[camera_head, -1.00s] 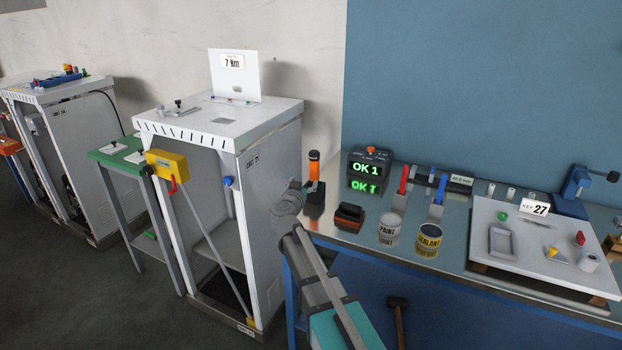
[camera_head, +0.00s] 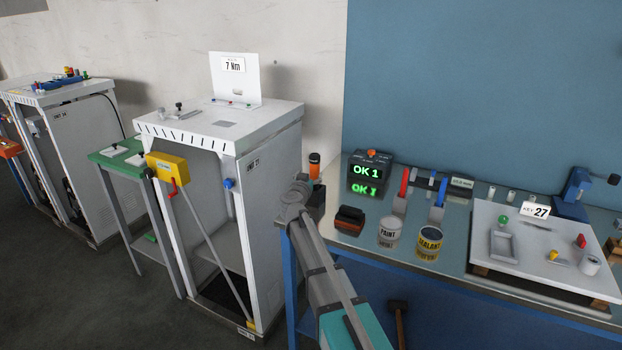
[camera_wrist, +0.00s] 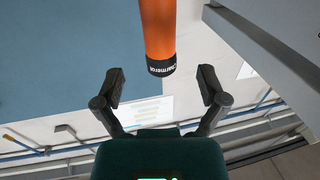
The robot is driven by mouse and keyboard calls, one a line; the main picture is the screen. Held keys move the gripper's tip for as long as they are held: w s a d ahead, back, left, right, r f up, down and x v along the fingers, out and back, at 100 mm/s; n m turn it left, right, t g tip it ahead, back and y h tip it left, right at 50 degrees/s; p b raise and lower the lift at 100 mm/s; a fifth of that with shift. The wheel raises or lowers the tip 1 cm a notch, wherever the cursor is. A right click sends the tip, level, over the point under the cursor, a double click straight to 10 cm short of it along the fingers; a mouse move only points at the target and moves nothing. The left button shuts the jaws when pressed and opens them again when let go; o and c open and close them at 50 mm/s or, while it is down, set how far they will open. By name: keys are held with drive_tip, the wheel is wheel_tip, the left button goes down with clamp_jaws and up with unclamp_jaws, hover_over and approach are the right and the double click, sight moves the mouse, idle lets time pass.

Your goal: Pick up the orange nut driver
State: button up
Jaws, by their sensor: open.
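The orange nut driver (camera_head: 315,168) stands upright at the left end of the blue bench in the head view, its black-capped top showing and its lower part hidden behind my arm. In the wrist view the orange handle (camera_wrist: 157,28) comes down from the top edge, its black lettered end toward me. My gripper (camera_wrist: 161,78) is open, one finger on each side of the line of the handle. The black end lies roughly between the fingertips in the picture, with clear gaps to both; I cannot tell the depth.
The bench top (camera_head: 455,205) also holds a dark block with an orange strip (camera_head: 350,217), a paint can (camera_head: 389,230), a sealant can (camera_head: 428,242) and an OK 1 display box (camera_head: 370,172). A white cabinet (camera_head: 262,170) stands just left of the bench.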

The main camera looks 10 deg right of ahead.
sight(313, 169)
drive_tip(key=shift+x, duration=0.9)
drive_tip(key=shift+x, duration=2.6)
drive_tip(key=shift+f, duration=0.15)
clamp_jaws()
